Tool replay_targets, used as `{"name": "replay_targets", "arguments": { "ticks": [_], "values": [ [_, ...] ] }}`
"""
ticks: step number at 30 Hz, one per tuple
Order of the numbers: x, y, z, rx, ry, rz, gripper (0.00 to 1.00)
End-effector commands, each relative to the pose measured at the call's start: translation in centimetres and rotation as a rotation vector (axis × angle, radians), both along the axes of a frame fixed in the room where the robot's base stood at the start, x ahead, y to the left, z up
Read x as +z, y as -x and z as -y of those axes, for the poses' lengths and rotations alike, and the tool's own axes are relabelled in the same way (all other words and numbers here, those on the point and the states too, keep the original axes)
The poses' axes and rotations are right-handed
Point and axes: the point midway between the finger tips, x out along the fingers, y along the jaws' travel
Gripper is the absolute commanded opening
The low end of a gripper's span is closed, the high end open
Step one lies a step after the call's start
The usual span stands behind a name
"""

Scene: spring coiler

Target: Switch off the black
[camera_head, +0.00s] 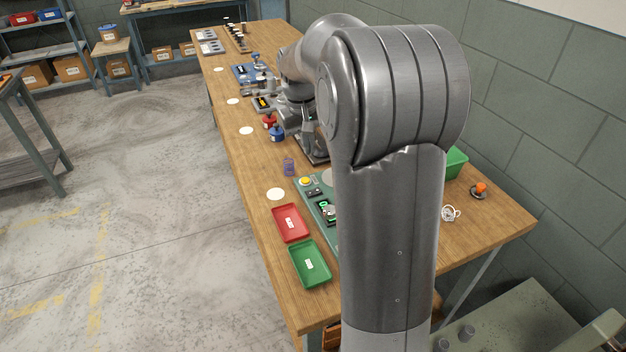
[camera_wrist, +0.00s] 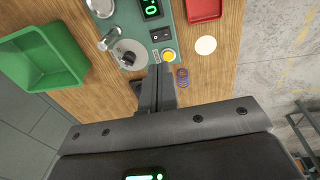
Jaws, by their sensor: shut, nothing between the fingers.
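The black rocker switch (camera_wrist: 161,35) sits on the teal panel (camera_wrist: 128,14) of the coiler, between the green-lit display (camera_wrist: 151,8) and a yellow button (camera_wrist: 168,56). The display is lit and shows a 0. Which side of the switch is pressed is too small to tell. In the head view the switch (camera_head: 314,191) shows beside my arm, with the yellow button (camera_head: 305,181) close by. My gripper (camera_wrist: 160,68) is shut and empty, its fingertips appearing just below the yellow button in the wrist view. The switch is beyond them, apparently apart. My arm hides my gripper in the head view.
A purple spring (camera_wrist: 182,77) stands right of my fingers, near a white disc (camera_wrist: 206,45). A grey crank post (camera_wrist: 110,40) and round plate are left of the switch. A green bin (camera_wrist: 42,58) and red tray (camera_wrist: 203,9) flank the panel. A green tray (camera_head: 310,264) lies nearby.

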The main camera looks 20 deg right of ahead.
Motion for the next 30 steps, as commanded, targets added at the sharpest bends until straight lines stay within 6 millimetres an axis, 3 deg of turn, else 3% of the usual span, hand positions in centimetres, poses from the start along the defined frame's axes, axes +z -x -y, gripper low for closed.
{"name": "replay_targets", "arguments": {
  "ticks": [7, 23, 30],
  "values": [
    [-2.0, -2.2, 1.4, -0.002, 0.004, -0.04, 0.0],
    [-2.8, -2.4, 1.6, -0.003, 0.005, -0.045, 0.0],
    [-6.6, -2.3, 2.1, -0.004, 0.004, -0.048, 0.0]
  ]
}}
